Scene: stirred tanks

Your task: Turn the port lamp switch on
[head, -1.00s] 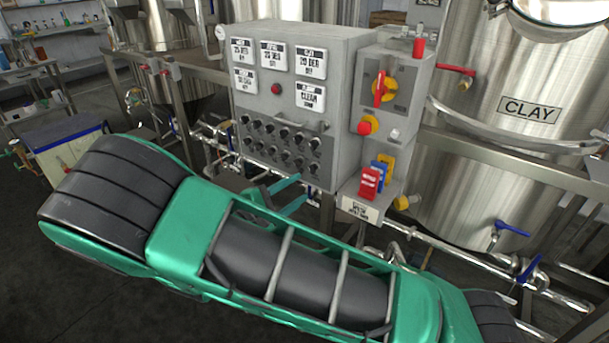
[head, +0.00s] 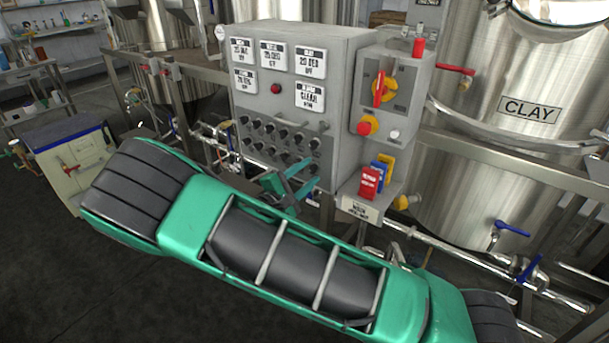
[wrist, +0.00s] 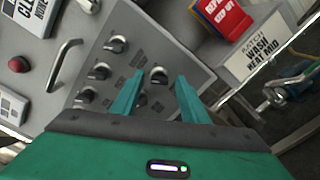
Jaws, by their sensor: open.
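The grey control panel (head: 300,100) carries rows of black rotary switches (head: 270,138) on its lower plate. My gripper (head: 308,174) is open at the lower right corner of this plate. In the wrist view, one black switch knob (wrist: 158,75) shows between the two green fingertips of my gripper (wrist: 160,79). No contact with it is visible. Another knob (wrist: 142,98) sits partly hidden beside the left finger. The small labels are too blurred to read, so I cannot tell which switch is the port lamp's.
A bar handle (wrist: 66,62) stands out from the panel near the knobs. Right of the plate are red tags (head: 369,182), a label sign (head: 357,208), a red-yellow isolator (head: 381,90) and a red push button (head: 366,126). Pipes and a CLAY tank (head: 530,130) lie farther right.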

